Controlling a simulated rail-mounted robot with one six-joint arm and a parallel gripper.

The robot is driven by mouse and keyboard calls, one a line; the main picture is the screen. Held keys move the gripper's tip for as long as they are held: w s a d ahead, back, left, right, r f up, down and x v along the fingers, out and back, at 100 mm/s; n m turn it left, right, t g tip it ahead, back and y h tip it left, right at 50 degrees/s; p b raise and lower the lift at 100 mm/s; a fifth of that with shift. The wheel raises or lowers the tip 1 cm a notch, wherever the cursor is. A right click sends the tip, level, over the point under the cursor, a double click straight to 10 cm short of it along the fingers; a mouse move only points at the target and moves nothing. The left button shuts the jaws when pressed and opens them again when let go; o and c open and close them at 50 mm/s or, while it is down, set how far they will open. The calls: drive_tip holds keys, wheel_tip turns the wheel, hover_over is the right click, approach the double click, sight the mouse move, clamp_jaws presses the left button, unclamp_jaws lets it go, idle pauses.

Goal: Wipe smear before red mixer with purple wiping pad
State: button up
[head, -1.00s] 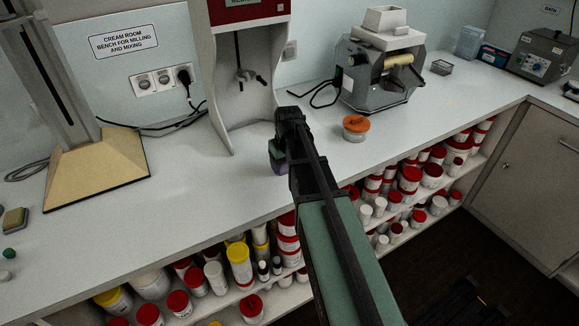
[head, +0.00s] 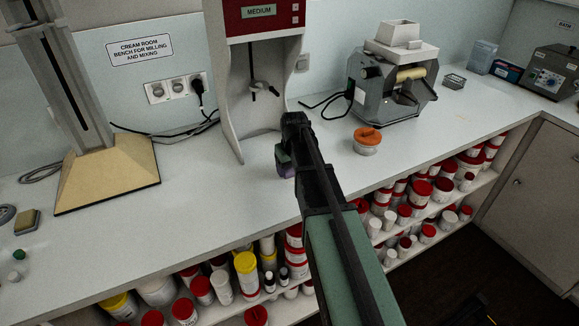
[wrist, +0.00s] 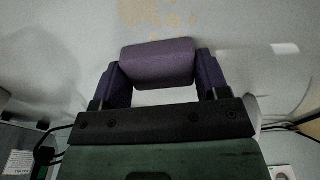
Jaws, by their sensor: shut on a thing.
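My gripper (wrist: 155,85) is shut on the purple wiping pad (wrist: 158,62), which sits between its two fingers in the wrist view. In the head view the purple pad (head: 286,171) shows partly behind my gripper, over the bench in front of the red mixer (head: 258,18). I cannot tell whether the pad touches the bench. In the wrist view a tan, blotchy smear (wrist: 207,22) lies on the pale surface just beyond the pad, with some of it at the top edge. In the head view the smear is not visible, perhaps hidden by my arm.
An orange-lidded jar (head: 367,140) stands right of my gripper, before the grey roller mill (head: 390,85). A stand with a tan base (head: 108,173) is on the left. Shelves of jars (head: 245,275) lie under the bench edge.

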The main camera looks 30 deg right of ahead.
drive_tip(key=s, duration=0.3)
drive_tip(key=shift+s+d, duration=0.15)
drive_tip(key=shift+d, duration=0.1)
drive_tip(key=shift+s+f, duration=0.15)
drive_tip(key=shift+s, duration=1.65)
drive_tip(key=shift+w, duration=1.65)
drive_tip(key=shift+w+a, duration=0.15)
drive_tip(key=shift+w, duration=1.9)
wheel_tip(320, 180, up, 6)
drive_tip(key=p, duration=0.6)
drive_tip(key=shift+s, duration=0.1)
